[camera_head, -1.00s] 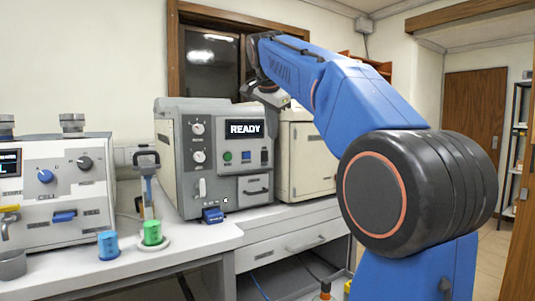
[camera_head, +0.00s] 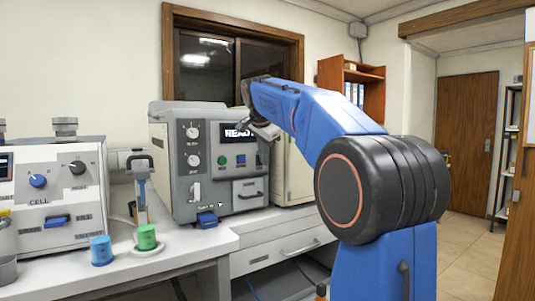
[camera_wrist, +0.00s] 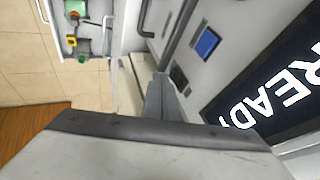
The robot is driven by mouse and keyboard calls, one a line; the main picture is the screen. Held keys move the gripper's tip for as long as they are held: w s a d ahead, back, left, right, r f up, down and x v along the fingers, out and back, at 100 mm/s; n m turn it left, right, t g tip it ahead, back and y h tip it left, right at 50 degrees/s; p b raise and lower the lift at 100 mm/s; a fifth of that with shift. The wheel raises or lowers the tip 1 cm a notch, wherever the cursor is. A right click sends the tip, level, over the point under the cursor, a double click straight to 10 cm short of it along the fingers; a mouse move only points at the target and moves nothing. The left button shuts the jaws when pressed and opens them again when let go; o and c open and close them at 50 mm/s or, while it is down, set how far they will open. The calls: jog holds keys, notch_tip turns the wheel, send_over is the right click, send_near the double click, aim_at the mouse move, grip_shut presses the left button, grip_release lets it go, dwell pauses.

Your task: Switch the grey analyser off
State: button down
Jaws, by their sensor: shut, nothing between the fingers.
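The grey analyser (camera_head: 180,150) stands on the bench with READY on its dark screen (camera_head: 238,131). Below the screen are a green button (camera_head: 222,160), a blue button (camera_head: 240,160) and a dark switch (camera_head: 259,158). The wrist view shows the screen (camera_wrist: 275,85), the blue button (camera_wrist: 207,43) and the dark switch (camera_wrist: 179,76). My gripper (camera_wrist: 160,88) is shut and empty, close to the panel beside the dark switch. I cannot tell whether it touches. In the head view my arm hides the screen's right end and my fingertips are hard to make out.
A white instrument (camera_head: 60,190) stands at the left. A cream cabinet (camera_head: 294,170) is behind my arm. Open floor (camera_head: 470,245) lies at the right.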

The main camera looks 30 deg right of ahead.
jog(key=shift+w, duration=0.65)
jog(key=shift+w+f, duration=0.15)
jog(key=shift+w, duration=0.05)
jog(key=shift+r, duration=0.95)
jog(key=v, duration=1.7)
